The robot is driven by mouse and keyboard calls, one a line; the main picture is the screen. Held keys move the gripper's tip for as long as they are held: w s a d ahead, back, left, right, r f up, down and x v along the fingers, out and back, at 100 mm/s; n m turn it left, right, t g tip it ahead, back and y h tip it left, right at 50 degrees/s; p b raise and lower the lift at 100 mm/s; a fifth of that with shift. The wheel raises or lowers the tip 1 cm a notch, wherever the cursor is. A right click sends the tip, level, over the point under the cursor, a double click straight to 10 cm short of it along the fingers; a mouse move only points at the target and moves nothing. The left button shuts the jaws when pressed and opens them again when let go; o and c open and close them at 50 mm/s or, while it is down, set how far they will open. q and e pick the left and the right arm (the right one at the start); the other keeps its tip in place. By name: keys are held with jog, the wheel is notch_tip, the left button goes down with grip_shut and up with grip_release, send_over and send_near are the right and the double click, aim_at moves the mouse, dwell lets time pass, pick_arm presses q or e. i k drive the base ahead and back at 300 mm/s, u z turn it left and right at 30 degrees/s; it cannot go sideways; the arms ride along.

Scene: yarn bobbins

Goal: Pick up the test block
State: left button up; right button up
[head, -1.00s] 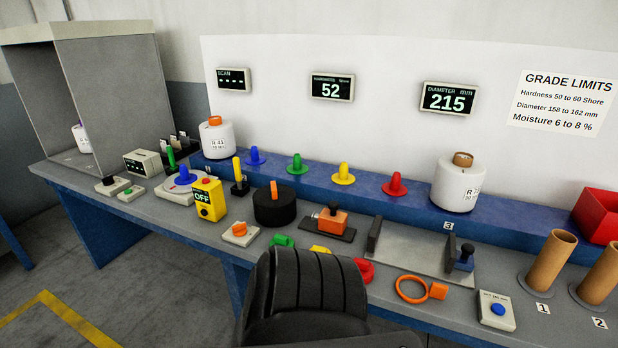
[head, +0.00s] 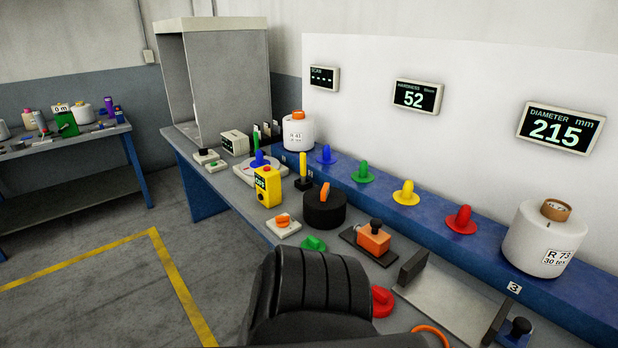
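No label in view names the test block, so I cannot tell for certain which thing it is. A black round block with an orange upright grip (head: 323,207) stands on the grey bench. To its right an orange block with a dark knob (head: 374,239) sits on a dark plate. Neither of my grippers shows in the head view. A black ribbed part of mine covers the near middle of the bench.
A yellow switch box (head: 267,186) and a white unit with an orange knob (head: 283,226) stand nearby. Coloured pegs, such as the red one (head: 461,220), line the blue ledge. A white bobbin (head: 541,239) stands right. Floor at left is clear.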

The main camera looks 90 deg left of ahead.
aim_at(324, 207)
jog(key=u, duration=0.95)
jog(key=i, duration=0.8)
jog(key=u, duration=0.8)
